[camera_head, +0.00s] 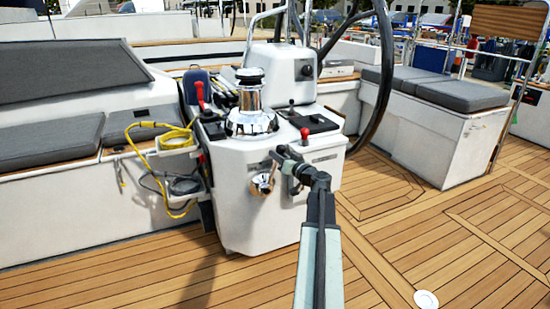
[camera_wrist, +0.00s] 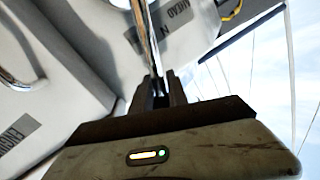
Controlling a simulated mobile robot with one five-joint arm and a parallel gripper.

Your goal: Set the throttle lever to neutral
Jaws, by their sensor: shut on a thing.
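The throttle lever (camera_wrist: 143,35) is a slim chrome rod in the wrist view, running from the top edge down between my fingers. My gripper (camera_wrist: 158,92) is shut on it. Behind the rod, a grey label plate (camera_wrist: 172,22) on the white console shows the word AHEAD and an N. The rod crosses in front of this plate; its exact setting is hard to tell. In the head view, my gripper (camera_head: 284,158) is at the front face of the white console (camera_head: 240,215), and the lever is largely hidden there.
A yellow rope (camera_head: 170,140) hangs at left. A large black wheel (camera_head: 383,80) stands behind.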

